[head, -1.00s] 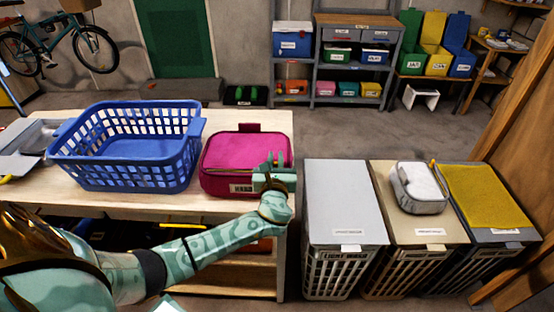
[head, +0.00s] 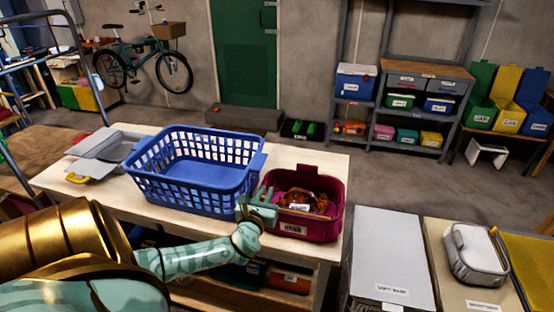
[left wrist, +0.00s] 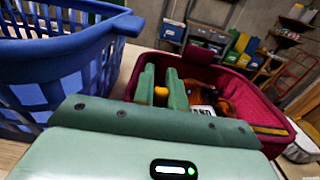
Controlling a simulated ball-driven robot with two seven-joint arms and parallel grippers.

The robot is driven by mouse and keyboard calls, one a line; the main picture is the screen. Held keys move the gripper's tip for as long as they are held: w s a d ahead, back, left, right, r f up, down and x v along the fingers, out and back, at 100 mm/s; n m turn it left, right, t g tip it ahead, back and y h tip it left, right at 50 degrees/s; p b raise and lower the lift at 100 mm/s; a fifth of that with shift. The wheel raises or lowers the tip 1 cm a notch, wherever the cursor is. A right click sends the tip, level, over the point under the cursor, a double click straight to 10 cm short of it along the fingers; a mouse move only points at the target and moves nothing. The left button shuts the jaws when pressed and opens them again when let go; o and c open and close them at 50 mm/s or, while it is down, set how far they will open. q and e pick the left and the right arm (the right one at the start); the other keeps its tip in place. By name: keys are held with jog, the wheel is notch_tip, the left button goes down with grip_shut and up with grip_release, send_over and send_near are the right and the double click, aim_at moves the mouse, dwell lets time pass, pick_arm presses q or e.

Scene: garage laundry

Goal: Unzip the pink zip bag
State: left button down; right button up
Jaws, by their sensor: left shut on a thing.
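The pink zip bag (head: 322,227) stands on the wooden table, to the right of the blue basket. Its top is open and reddish-brown contents with a white label show inside; in the left wrist view the open pink bag (left wrist: 275,125) lies ahead and to the right. My left gripper (head: 262,198) is at the bag's left front rim, beside the basket. In the left wrist view its two fingers (left wrist: 162,88) are close together on a small yellow-orange zip pull (left wrist: 161,92). My right gripper is in neither view.
The blue basket (head: 150,190) stands close on the left of my left gripper. A grey open box (head: 108,150) lies at the table's left end. Lidded hampers (head: 392,250) stand to the right, one bearing a grey bag (head: 474,252). Bare floor lies behind the table.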

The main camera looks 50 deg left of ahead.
pick_arm(q)
jog(key=shift+s+a, duration=0.1)
jog(key=c, duration=1.4)
grip_release()
jog(key=p+v, duration=0.1)
jog(key=v, duration=1.5)
jog(key=shift+s+f, duration=0.1)
